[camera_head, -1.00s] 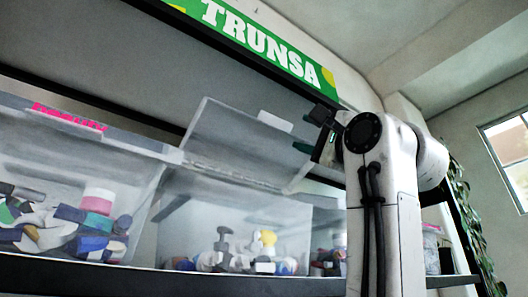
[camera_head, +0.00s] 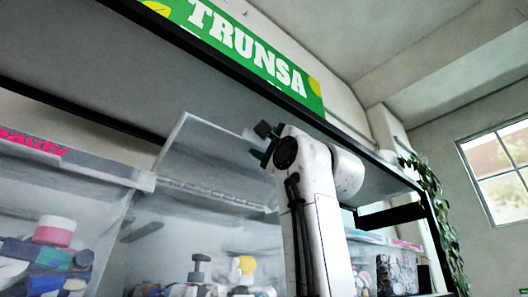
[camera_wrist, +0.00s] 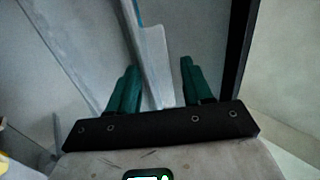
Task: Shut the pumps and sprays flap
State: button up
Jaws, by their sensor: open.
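The clear flap (camera_head: 205,155) of the middle bin stands raised above its hinge line in the head view. My gripper (camera_head: 260,148) is at the flap's upper right, and my arm hides the flap's right end. In the wrist view, my gripper (camera_wrist: 159,64) is open, its two green fingers apart. A pale panel edge (camera_wrist: 152,50), apparently the flap's, shows between them; contact is unclear.
A bin with a pink "beauty" label (camera_head: 32,142) stands at left with its front edge close by. A dark shelf beam (camera_head: 200,48) and green TRUNSA sign (camera_head: 250,50) run overhead. More bins and a hanging plant (camera_head: 440,210) are at right.

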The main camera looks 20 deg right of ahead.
jog(key=shift+c, duration=0.5)
grip_shut()
